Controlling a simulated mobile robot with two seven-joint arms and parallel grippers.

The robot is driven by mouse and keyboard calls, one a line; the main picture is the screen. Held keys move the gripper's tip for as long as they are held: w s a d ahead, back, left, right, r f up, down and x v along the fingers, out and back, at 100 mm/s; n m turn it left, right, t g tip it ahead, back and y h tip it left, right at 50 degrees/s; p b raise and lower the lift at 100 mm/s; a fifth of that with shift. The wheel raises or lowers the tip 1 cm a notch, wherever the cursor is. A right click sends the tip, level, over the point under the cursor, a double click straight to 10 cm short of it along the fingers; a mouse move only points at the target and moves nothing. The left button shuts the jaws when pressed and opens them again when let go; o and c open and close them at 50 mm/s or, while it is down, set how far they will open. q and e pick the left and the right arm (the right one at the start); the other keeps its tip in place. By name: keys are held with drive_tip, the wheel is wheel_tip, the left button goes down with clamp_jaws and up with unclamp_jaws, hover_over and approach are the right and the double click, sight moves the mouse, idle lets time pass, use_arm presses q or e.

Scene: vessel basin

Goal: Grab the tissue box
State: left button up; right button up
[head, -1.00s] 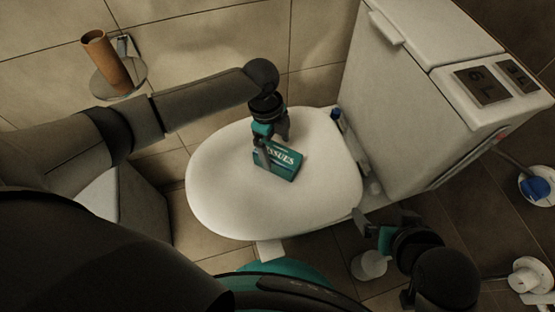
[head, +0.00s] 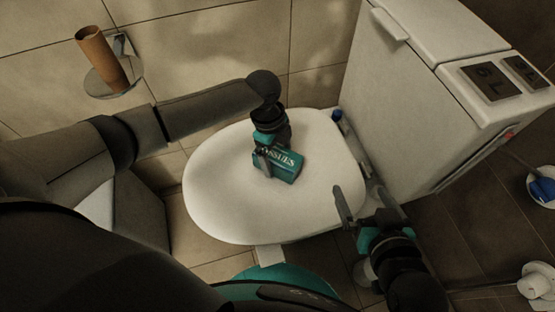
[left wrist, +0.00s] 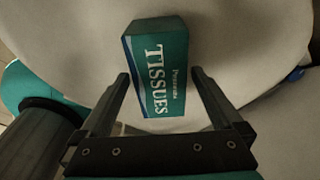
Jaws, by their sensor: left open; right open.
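The teal tissue box (head: 283,168) with white lettering lies on the closed white toilet lid (head: 220,195). My left gripper (head: 265,160) is over the left part of the box in the head view. In the left wrist view the tissue box (left wrist: 157,70) lies between and beyond the two open fingers of my left gripper (left wrist: 160,82), with a gap on each side. No grip on the box shows. My right gripper (head: 365,198) is open and empty at the right front edge of the lid, apart from the box.
A white cistern (head: 400,110) stands right of the toilet. A cardboard roll (head: 102,55) sits on a wall holder at the upper left. A bowl with something blue (head: 543,188) is at the far right. The lid around the box is clear.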

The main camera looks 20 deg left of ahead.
use_arm(q)
drive_tip(key=c, duration=1.5)
